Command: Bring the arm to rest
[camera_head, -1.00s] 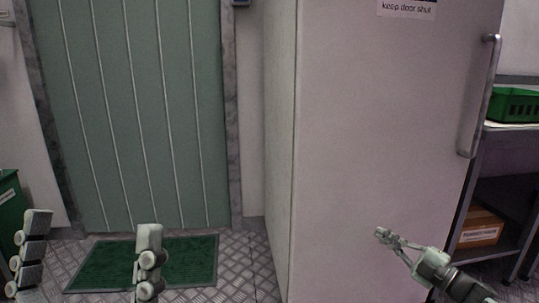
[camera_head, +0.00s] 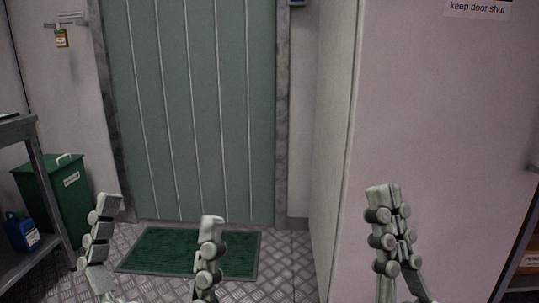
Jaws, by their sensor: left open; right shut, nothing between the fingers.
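My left gripper (camera_head: 158,210) is at the lower left of the head view. Its two fingers stand upright and wide apart, with nothing between them. My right gripper (camera_head: 383,190) is at the lower right, in front of the pale cabinet. Its fingers point up and are closed together, with nothing held. Both grippers are apart from the things around them, as far as the view shows. Most of both arms is out of view.
A tall pale cabinet (camera_head: 440,120) with a "keep door shut" sign fills the right. A green door (camera_head: 190,110) stands behind a green mat (camera_head: 160,246). A green bin (camera_head: 72,205) and a shelf (camera_head: 40,165) with a blue jug (camera_head: 20,232) stand left.

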